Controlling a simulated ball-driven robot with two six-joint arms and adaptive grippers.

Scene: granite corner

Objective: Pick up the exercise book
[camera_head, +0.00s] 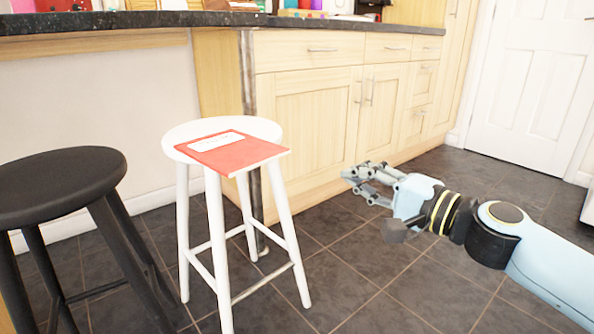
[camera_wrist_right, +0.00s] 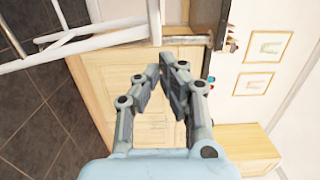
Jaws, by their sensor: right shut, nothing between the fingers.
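A red exercise book (camera_head: 236,152) with a white label lies flat on the seat of the white stool (camera_head: 180,132). One corner of the book sticks out past the seat's edge on the right. My right gripper (camera_head: 352,178) is to the right of the stool and apart from it, over the floor, with its fingers pointing left. In the right wrist view my gripper (camera_wrist_right: 165,68) is shut and empty. White legs of the stool (camera_wrist_right: 90,44) show there at the upper left; I cannot make out the book in that view. My left gripper is not in view.
A black stool (camera_head: 55,180) stands left of the white stool. Behind are a dark granite worktop (camera_head: 100,21) and wooden cupboards (camera_head: 310,125). The tiled floor (camera_head: 380,275) is clear between the white stool and my right arm. A white door (camera_head: 530,85) is at the back right.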

